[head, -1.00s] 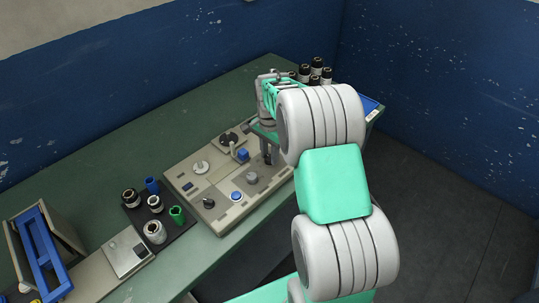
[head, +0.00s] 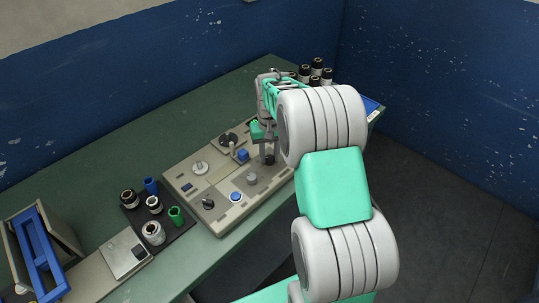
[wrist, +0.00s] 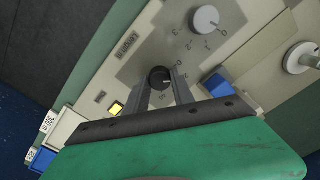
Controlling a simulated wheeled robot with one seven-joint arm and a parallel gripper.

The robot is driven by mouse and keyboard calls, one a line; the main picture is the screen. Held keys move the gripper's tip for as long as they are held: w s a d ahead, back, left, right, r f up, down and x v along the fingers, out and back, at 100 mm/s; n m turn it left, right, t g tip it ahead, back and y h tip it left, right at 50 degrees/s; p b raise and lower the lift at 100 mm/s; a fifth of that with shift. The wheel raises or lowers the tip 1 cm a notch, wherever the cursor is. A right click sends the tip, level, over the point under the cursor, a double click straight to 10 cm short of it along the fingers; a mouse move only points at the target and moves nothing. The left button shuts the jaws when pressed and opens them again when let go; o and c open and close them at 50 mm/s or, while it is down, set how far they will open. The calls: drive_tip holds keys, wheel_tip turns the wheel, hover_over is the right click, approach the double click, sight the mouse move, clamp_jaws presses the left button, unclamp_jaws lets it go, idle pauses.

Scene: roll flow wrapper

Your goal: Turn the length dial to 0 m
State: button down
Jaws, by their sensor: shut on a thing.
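A black round dial (wrist: 160,78) with a light pointer line sits on the beige control panel (wrist: 120,65) in the wrist view. My gripper (wrist: 161,82) is shut on this dial, one grey finger on each side. In the head view the same dial (head: 269,160) shows at the panel's right part, partly hidden by my gripper (head: 266,152), which points down from above. A grey dial (wrist: 205,20) with its own printed scale stands apart from my gripper; it also shows in the head view (head: 251,178).
A blue block (head: 243,155), a blue button (head: 236,196), a black knob (head: 208,203) and a pale knob (head: 200,168) share the panel. A dark tray (head: 177,228) with several cups stands left. Black-topped jars (head: 316,68) stand behind my arm.

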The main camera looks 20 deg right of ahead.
sight(270, 157)
drive_tip(key=n, duration=0.6)
drive_tip(key=shift+n, duration=0.3)
idle(0.4)
drive_tip(key=c, duration=1.1)
unclamp_jaws()
drive_tip(key=shift+r, duration=0.15)
wheel_tip(270, 157, up, 7)
drive_tip(key=shift+b, duration=0.5)
drive_tip(key=shift+r, duration=0.3)
